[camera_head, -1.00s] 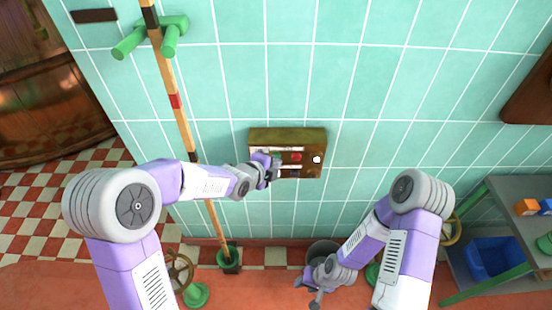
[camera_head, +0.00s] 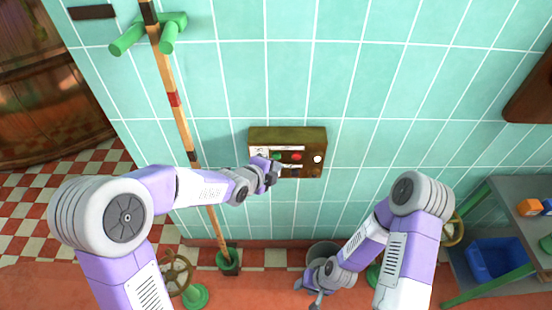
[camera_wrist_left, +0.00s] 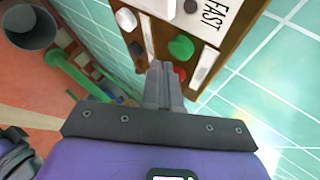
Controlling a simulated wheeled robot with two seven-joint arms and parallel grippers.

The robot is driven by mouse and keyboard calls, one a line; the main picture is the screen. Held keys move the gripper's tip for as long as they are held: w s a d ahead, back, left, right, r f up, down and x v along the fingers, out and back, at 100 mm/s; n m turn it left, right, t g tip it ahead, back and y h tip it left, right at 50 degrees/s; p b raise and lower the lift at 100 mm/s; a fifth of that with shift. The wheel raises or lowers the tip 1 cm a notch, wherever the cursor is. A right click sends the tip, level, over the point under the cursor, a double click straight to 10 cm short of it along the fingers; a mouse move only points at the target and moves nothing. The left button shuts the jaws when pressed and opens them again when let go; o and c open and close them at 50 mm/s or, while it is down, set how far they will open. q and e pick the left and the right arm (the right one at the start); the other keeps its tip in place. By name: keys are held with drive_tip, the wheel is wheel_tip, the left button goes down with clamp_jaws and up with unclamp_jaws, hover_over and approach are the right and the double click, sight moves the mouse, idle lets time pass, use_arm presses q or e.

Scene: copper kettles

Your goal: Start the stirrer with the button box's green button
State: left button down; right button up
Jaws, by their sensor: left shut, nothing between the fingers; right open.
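The button box (camera_head: 287,135) is a brown-gold box on the tiled wall. Its green button (camera_head: 276,157) shows just above my left gripper, with a red button (camera_head: 296,156) to its right. In the left wrist view the green button (camera_wrist_left: 181,47) is round and lies a little beyond the fingertips, apart from them in the picture. The red button (camera_wrist_left: 180,74) is partly hidden behind the fingers. My left gripper (camera_head: 276,173) is shut and empty, close to the box face; its fingers show in the wrist view (camera_wrist_left: 160,70). My right gripper (camera_head: 306,296) is open and empty, low over the floor.
A white knob (camera_head: 318,159) sits at the box's right end. A striped pole (camera_head: 174,95) stands left of the box, behind my left arm. A grey bucket (camera_head: 322,251) is below the box. A shelf with a blue bin (camera_head: 495,258) stands at right.

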use_arm(q)
drive_tip(key=s+b, duration=0.2)
drive_tip(key=s, duration=0.3)
idle(0.3)
idle(0.7)
